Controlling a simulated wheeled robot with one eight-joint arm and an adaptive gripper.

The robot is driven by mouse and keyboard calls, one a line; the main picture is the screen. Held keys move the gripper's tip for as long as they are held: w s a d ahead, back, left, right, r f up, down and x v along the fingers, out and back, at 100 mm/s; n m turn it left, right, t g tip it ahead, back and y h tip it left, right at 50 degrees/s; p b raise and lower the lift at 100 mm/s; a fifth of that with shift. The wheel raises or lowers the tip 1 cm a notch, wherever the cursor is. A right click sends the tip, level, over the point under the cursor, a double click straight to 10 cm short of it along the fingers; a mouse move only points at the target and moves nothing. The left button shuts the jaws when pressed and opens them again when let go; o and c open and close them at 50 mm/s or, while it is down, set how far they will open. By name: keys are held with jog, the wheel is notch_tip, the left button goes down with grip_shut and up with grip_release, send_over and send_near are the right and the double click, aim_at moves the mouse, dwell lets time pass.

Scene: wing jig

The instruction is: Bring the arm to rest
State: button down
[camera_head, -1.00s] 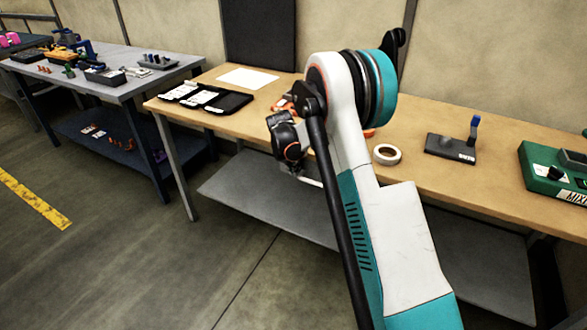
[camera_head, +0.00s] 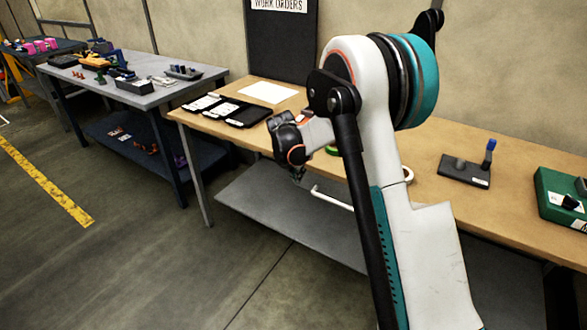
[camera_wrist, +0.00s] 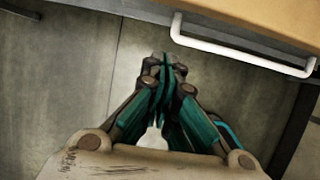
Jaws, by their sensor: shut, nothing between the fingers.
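My gripper (camera_wrist: 165,72) shows in the wrist view with its teal fingers together and nothing between them. It points down over the grey floor, in front of the wooden bench's edge. In the head view my arm (camera_head: 380,130) is folded, with its wrist (camera_head: 290,135) in front of the bench. The fingertips are small and dark there, just below the wrist and hard to make out.
The wooden bench (camera_head: 440,136) holds a black tray set (camera_head: 240,112), a white sheet (camera_head: 268,92), a tape roll partly hidden by my arm, a dark stand (camera_head: 465,170) and a green box (camera_head: 562,200). A white handle (camera_wrist: 240,52) is close to my gripper. Open floor (camera_head: 150,250) lies left.

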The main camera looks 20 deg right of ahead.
jog(key=s+a+r+m+t+y, duration=0.1)
jog(key=s+a+r+m, duration=0.1)
jog(key=s+r+m, duration=0.55)
jog(key=s+a+r+m+t+y, duration=0.15)
jog(key=s+r+m, duration=0.35)
jog(key=s+r, duration=0.6)
jog(key=s+a+m+t, duration=0.1)
jog(key=s+a+m, duration=0.1)
jog(key=s+m, duration=0.4)
jog(key=s+a+m+t, duration=0.1)
jog(key=s+m, duration=0.6)
jog(key=s, duration=0.7)
jog(key=shift+s+a+y, duration=0.35)
jog(key=shift+y, duration=0.1)
jog(key=shift+m, duration=0.25)
